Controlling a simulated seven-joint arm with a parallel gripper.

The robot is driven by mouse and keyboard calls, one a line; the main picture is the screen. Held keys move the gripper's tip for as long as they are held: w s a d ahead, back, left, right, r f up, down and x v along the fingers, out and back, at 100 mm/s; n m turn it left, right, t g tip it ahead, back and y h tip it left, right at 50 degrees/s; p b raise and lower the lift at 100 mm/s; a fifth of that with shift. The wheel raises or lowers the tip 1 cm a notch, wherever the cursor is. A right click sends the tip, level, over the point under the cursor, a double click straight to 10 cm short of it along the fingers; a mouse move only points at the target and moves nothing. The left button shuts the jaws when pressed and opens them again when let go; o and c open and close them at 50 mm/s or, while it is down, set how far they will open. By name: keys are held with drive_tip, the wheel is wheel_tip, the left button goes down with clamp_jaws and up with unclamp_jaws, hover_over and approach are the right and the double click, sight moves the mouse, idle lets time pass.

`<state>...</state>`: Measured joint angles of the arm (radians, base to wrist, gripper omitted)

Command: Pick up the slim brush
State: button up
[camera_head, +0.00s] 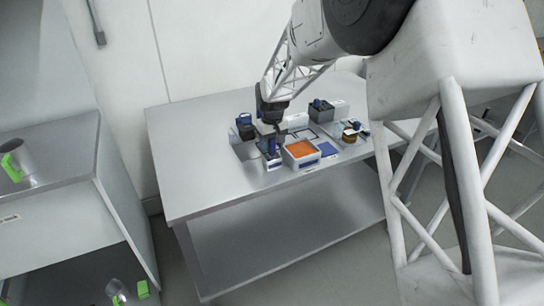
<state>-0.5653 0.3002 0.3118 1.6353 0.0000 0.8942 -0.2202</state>
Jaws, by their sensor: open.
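My gripper (269,143) points down over the cluster of small things on the grey metal table (195,160). By its look it is open, though its fingers are small and dark here. It is just left of a white box with an orange fill (301,150). I cannot make out the slim brush for certain. It may be among the small dark or blue items, or hidden behind my gripper.
A blue square (328,149) lies right of the orange-filled box. Dark containers (321,110) stand behind, and a round amber-and-dark item (350,135) is at right. The table's left part is clear.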

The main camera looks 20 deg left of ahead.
idle(0.3)
clamp_jaws()
drive_tip(key=shift+r, duration=0.1)
drive_tip(key=shift+r, duration=4.95)
